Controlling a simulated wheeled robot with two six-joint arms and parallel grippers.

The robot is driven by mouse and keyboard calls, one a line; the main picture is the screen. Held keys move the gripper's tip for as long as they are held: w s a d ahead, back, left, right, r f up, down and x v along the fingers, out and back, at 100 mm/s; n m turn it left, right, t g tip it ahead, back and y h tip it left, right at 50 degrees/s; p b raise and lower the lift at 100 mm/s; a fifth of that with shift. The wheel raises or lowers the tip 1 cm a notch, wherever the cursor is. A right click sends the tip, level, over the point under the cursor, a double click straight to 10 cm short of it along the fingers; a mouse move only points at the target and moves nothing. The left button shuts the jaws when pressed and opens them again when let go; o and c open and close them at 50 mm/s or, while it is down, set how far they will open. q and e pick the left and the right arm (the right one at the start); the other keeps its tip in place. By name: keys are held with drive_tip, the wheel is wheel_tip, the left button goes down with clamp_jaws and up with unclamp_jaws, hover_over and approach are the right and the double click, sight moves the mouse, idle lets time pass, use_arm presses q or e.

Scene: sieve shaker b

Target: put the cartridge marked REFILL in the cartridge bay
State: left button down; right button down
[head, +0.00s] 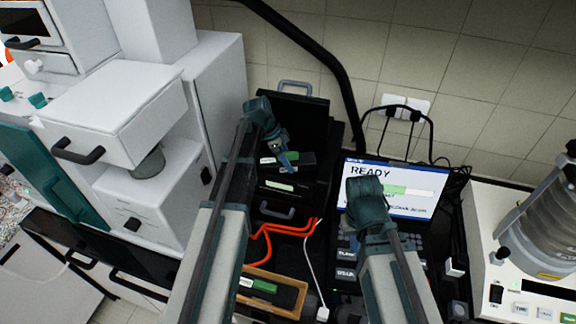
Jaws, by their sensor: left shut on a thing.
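My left gripper (286,160) is shut on a black cartridge (303,167) with a small green and white label. It holds the cartridge over the black unit. The label is too small to read, so I cannot tell whether it says REFILL. Just below it, a pale green label (279,186) shows on a dark part of the unit; I cannot tell whether this is another cartridge or the bay. Another dark cartridge with a green label (262,286) lies in a wooden tray. My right gripper (368,190) is in front of the screen; its fingers are hidden.
The black unit (302,112) has a handle on top and one low at its front. Orange cables (262,238) and a white cable run before it. A screen (420,185) reads READY. A sieve shaker (545,235) stands at right, white cabinets (105,110) at left.

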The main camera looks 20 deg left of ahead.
use_arm(q)
drive_tip(key=shift+w+f, duration=0.2)
drive_tip(key=shift+f, duration=0.55)
drive_tip(key=shift+r, duration=0.1)
use_arm(e)
drive_tip(key=shift+f, duration=0.6)
use_arm(q)
drive_tip(key=shift+f+b, duration=0.2)
drive_tip(key=shift+b, duration=0.15)
unclamp_jaws()
drive_tip(key=shift+r, duration=0.1)
use_arm(e)
drive_tip(key=shift+f, duration=0.1)
use_arm(q)
drive_tip(key=shift+r, duration=0.15)
